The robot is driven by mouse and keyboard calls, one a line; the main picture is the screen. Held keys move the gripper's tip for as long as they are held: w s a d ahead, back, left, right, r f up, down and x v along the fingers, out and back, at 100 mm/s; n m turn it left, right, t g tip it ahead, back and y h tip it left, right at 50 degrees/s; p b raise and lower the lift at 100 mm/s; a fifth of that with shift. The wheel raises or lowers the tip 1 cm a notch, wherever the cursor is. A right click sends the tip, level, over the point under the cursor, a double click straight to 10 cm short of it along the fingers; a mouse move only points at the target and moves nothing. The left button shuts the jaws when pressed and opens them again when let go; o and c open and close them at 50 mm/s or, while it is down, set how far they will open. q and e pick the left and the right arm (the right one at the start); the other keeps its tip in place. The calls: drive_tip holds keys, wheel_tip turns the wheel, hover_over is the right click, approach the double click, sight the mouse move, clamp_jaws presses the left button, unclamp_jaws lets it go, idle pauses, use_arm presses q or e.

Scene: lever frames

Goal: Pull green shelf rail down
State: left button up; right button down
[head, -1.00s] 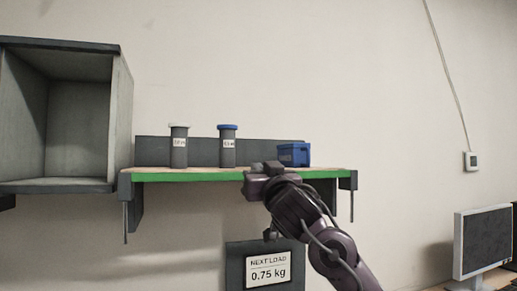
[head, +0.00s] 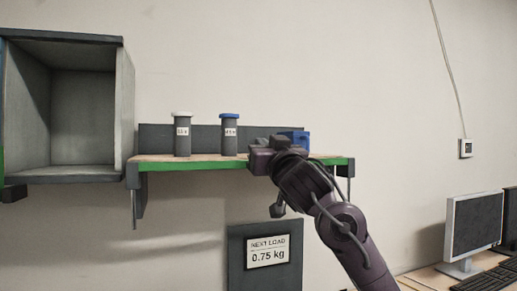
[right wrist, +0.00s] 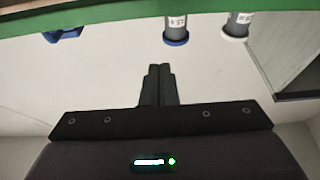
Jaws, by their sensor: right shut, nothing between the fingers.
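The green shelf rail (head: 200,164) runs along the front edge of a wooden shelf (head: 165,157) on the wall. My right gripper (head: 262,146) is shut and empty. In the head view it overlaps the right half of the shelf and hides part of the rail and of a blue box. In the right wrist view the picture is upside down. The closed fingers (right wrist: 157,86) stand in the middle there, and the rail (right wrist: 120,14) crosses the top, apart from the fingertips. My left gripper is not in view.
On the shelf stand a white-capped canister (head: 182,135), a blue-capped canister (head: 229,135) and the blue box (head: 300,138). An open grey cabinet (head: 120,105) adjoins on the left. A "NEXT LOAD 0.75 kg" sign (head: 267,251) is below. A monitor (head: 474,228) stands at right.

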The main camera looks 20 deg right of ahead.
drive_tip(key=b+v, duration=0.2)
drive_tip(key=v, duration=0.4)
drive_tip(key=shift+s+d+f, duration=0.25)
drive_tip(key=shift+d, duration=0.05)
drive_tip(key=shift+w, duration=0.1)
